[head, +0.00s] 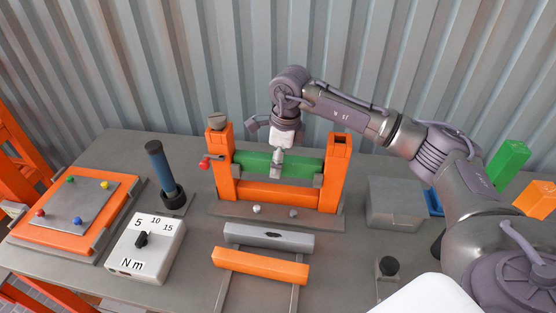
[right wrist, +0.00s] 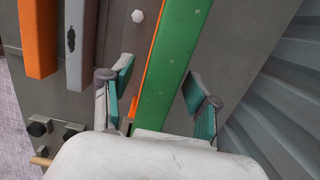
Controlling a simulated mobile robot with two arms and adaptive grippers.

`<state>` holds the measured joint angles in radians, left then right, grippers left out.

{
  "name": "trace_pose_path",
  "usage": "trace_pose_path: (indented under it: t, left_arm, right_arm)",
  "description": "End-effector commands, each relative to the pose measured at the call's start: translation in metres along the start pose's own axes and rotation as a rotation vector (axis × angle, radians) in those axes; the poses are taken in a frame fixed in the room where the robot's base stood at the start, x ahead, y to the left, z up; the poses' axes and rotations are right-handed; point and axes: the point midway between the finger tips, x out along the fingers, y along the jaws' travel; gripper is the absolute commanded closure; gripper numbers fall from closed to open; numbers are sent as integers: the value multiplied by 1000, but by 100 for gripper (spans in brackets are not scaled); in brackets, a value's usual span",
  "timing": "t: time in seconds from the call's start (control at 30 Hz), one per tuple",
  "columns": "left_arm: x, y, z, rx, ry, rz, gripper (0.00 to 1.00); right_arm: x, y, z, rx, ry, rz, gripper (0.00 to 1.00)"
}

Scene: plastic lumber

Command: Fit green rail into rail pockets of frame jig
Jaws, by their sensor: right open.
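The frame jig (head: 222,178) stands at the back middle of the table, with an orange upright post at each side and an orange crossbar low between them. The green rail (head: 252,161) lies level between the posts, above that crossbar. How deep its ends sit in the pockets is hard to tell. My right gripper (head: 278,163) is over the middle of the rail, pointing down. In the right wrist view, its open fingers (right wrist: 160,88) stand on either side of the green rail (right wrist: 176,75), with gaps showing. My left gripper is out of view.
A grey bar (head: 268,236) and an orange bar (head: 260,265) lie in front of the jig. A torque dial box (head: 146,246), a blue-handled tool (head: 163,175) and an orange-edged panel (head: 77,211) are at left. A grey bin (head: 395,204) is at right.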

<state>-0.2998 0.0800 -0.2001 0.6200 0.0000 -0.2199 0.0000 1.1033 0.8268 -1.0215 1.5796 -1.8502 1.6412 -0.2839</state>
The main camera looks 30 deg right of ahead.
Motion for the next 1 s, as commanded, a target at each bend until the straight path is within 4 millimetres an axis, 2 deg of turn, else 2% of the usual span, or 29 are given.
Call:
trace_pose_path:
  t: [0.17,0.5,0.7,0.83,1.0]
  left_arm:
    - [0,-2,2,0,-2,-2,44]
    - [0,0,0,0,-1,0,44]
    - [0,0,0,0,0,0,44]
    - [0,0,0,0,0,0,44]
    - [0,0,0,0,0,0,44]
  right_arm:
    - [-9,0,0,0,-2,-1,40]
    - [-78,-1,0,0,-4,-4,40]
    - [-109,0,0,0,-2,-2,40]
    - [-118,0,0,0,-1,0,40]
    - [-121,0,0,0,-1,0,40]
